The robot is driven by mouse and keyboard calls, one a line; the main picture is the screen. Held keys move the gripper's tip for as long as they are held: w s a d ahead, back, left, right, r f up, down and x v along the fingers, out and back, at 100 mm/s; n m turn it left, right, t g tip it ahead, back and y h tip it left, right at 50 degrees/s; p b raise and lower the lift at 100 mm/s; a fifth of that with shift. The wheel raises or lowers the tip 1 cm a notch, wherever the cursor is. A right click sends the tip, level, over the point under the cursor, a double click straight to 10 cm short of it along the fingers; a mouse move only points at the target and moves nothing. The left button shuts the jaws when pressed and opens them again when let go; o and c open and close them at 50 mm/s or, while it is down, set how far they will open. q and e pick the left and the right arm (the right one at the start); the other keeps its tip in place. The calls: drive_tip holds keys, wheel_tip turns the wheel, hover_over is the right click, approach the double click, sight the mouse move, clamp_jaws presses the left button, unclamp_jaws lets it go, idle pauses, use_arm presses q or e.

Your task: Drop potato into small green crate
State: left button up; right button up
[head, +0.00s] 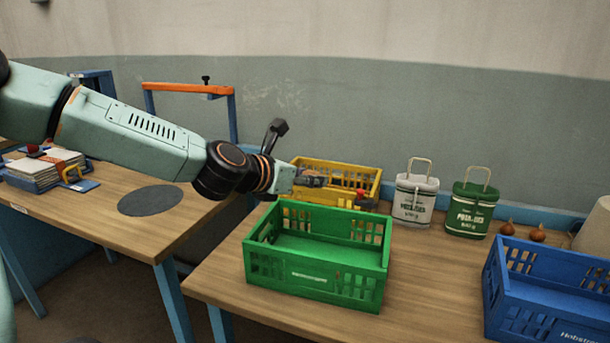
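A green crate (318,285) stands at the front of the right table, and its visible floor looks empty. My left gripper (362,199) is over the crate's back side, in front of a yellow crate (337,171). Its fingers are small and dark here, and I cannot tell whether they are open or shut. A small red spot shows at the fingers; I cannot tell what it is. No potato can be made out for sure. Two small brown round things, one (507,228) and another (538,235), lie at the back right. My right gripper is out of view.
A white sack (413,203) and a green sack (470,214) stand upright behind the green crate. A blue crate (550,315) is at the right front. The left table holds a dark round mat (150,200) and a stack of sheets (45,170). Table between green and blue crates is clear.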

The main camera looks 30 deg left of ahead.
use_arm(q)
drive_tip(key=shift+w+d+f+b, duration=0.1)
drive_tip(key=shift+d+f+b, duration=0.3)
drive_tip(key=shift+d, duration=0.15)
drive_tip(key=shift+w+d+f+b, duration=0.1)
drive_tip(key=shift+d+f+b, duration=0.25)
drive_tip(key=shift+d, duration=0.2)
drive_tip(key=f+b, duration=0.1)
drive_tip(key=f, duration=0.1)
drive_tip(key=a+f+b, duration=0.1)
drive_tip(key=f+b, duration=0.1)
drive_tip(key=shift+s, duration=0.1)
drive_tip(key=o, duration=0.8)
drive_tip(key=shift+a+f, duration=0.1)
drive_tip(key=shift+a, duration=0.05)
drive_tip(key=o, duration=0.3)
drive_tip(key=shift+d, duration=0.35)
drive_tip(key=shift+o, duration=0.2)
drive_tip(key=shift+a, duration=0.25)
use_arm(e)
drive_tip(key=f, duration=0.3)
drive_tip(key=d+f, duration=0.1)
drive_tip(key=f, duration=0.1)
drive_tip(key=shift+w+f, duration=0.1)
use_arm(q)
drive_tip(key=shift+d, duration=0.1)
